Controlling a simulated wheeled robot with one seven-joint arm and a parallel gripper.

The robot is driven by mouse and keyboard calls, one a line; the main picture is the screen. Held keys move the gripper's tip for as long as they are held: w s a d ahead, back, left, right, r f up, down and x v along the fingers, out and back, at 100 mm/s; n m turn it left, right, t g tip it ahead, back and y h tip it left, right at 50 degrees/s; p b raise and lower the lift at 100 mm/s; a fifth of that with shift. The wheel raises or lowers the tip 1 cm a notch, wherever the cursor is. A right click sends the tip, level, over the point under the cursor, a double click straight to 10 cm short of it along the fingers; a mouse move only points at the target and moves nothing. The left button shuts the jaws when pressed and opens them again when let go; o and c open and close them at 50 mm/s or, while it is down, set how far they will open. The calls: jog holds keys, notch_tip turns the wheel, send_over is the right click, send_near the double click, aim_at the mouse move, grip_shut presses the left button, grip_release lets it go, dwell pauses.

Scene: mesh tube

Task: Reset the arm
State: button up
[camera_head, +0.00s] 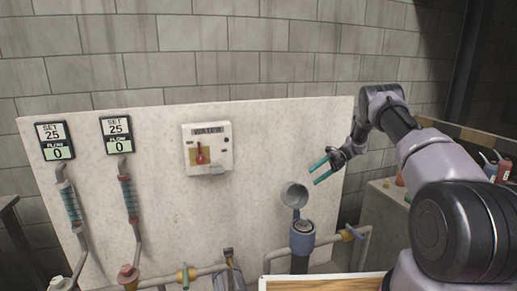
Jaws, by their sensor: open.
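My arm (437,150) reaches in from the right side of the head view, bent at the elbow. My gripper (321,171) has two teal fingers that point left and stand apart. It is open with nothing between the fingers. It hangs in front of the right part of the pale panel (255,135), above and to the right of a grey round cup-like opening (294,195). It appears apart from that opening, though depth is hard to judge.
A blue-collared pipe (302,238) stands below the gripper. A WATER box (207,148) with a red lever and two flow displays (55,141) (117,134) are on the panel. A wood-topped surface (325,282) lies at the bottom. Several small items sit on a counter (385,187) at right.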

jog(key=s+r+n+t+h, duration=0.15)
jog(key=s+r+n, duration=0.25)
jog(key=r, duration=0.6)
jog(key=s+r+n+t+h, duration=0.15)
jog(key=s+r+n, duration=0.3)
jog(key=r, duration=0.55)
jog(key=s+r+n+t+h, duration=0.15)
jog(key=s+r+n, duration=0.3)
jog(key=r, duration=0.55)
jog(key=s+r+n+t+h, duration=0.2)
jog(key=s+n, duration=0.5)
jog(key=s, duration=0.6)
jog(key=s+r+n+t+h, duration=0.3)
jog(key=s+r+n+t, duration=0.2)
jog(key=s, duration=0.7)
jog(key=shift+s+d+r+n+t, duration=0.15)
jog(key=shift+s+d+n+t, duration=0.3)
jog(key=shift+n, duration=0.75)
